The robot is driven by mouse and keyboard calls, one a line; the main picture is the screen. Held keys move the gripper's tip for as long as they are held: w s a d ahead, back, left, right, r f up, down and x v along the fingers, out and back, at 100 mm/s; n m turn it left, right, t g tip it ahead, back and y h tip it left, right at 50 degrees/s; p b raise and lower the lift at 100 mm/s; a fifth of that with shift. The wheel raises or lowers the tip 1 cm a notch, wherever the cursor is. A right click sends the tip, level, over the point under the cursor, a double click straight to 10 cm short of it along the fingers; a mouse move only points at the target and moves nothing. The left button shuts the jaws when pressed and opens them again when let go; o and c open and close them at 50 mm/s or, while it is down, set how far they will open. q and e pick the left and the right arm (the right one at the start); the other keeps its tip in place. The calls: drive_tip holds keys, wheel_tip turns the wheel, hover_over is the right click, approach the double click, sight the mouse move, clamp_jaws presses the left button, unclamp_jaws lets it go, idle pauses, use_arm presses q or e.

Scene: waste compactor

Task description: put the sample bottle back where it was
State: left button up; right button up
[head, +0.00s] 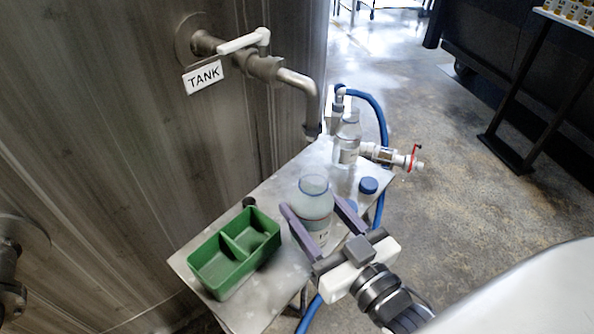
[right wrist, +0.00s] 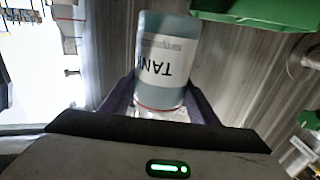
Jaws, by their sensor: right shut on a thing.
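My right gripper (head: 310,203) is shut on the sample bottle (head: 314,218), a clear bottle with pale blue-green contents and a white label. Its two purple fingers are on either side of the bottle, which is close to upright over the metal table. I cannot tell whether its base touches the tabletop. In the right wrist view the bottle (right wrist: 160,95) sits between the fingers, with its TANK label upside down. A green tray (head: 222,285) with two empty-looking compartments lies to the left of the bottle. My left gripper is not in view.
The metal table (head: 270,305) stands against the large tank (head: 110,130), whose tap (head: 300,85) hangs over its back. A second clear bottle (head: 348,140), a white valve fitting (head: 390,156), a blue cap (head: 368,185) and a blue hose (head: 378,115) crowd the back right.

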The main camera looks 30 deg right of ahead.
drive_tip(key=w+d+r+y+b, duration=0.1)
drive_tip(key=w+d+b, duration=0.3)
drive_tip(key=w+d, duration=1.25)
drive_tip(key=shift+n, duration=0.3)
drive_tip(key=f, duration=0.3)
drive_tip(key=w+a+f+b, duration=0.1)
drive_tip(key=f, duration=0.2)
drive_tip(key=f+b, duration=0.1)
drive_tip(key=f, duration=0.2)
drive_tip(key=shift+w+a+f, duration=0.15)
drive_tip(key=shift+w+a, duration=0.05)
drive_tip(key=shift+a, duration=0.15)
drive_tip(key=o, duration=1.6)
drive_tip(key=shift+f, duration=0.15)
